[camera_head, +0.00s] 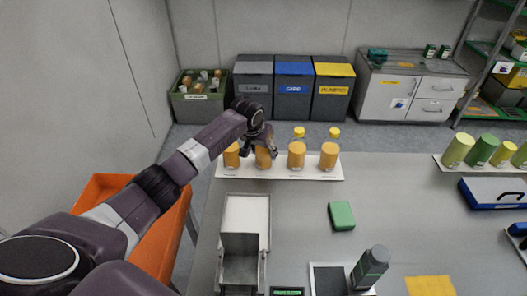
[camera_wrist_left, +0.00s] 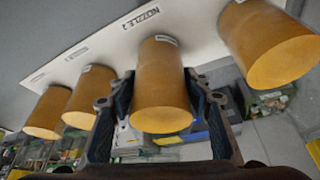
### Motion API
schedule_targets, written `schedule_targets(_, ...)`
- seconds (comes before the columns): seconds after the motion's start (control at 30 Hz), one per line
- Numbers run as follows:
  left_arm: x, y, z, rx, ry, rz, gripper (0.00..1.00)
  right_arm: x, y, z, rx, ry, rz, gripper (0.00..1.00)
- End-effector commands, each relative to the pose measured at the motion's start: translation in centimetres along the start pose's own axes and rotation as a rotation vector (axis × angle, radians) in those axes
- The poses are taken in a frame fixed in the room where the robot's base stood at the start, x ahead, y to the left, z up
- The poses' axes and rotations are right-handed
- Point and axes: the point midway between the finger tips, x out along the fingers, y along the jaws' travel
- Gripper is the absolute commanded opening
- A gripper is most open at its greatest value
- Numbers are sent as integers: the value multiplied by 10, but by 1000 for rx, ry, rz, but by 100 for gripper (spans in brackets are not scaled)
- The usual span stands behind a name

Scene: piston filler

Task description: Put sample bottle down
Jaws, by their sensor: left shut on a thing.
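Several orange-filled sample bottles stand in a row on a white strip (camera_head: 290,175) along the table's far left edge. My left gripper (camera_head: 265,149) is shut around the second bottle from the left (camera_head: 263,159) and covers its top. In the left wrist view the fingers (camera_wrist_left: 162,100) lie on both sides of this bottle (camera_wrist_left: 160,92), near the strip's "NOZZLE 2" label. The bottle looks upright on or just over the strip; I cannot tell whether it touches. Bottles with yellow caps (camera_head: 297,152) (camera_head: 330,152) stand to its right, and another (camera_head: 231,156) close to its left. My right gripper is not in view.
Green bottles (camera_head: 481,151) stand at the right. An orange bin (camera_head: 160,225) is beside the table.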

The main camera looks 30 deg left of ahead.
Motion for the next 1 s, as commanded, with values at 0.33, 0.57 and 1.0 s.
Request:
schedule_targets(0.33,1,0,1,0,-1,0,63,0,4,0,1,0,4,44)
schedule_targets(0.57,-4,0,-1,0,1,0,63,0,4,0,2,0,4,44)
schedule_targets(1.0,-71,0,-1,1,3,0,63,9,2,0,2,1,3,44)
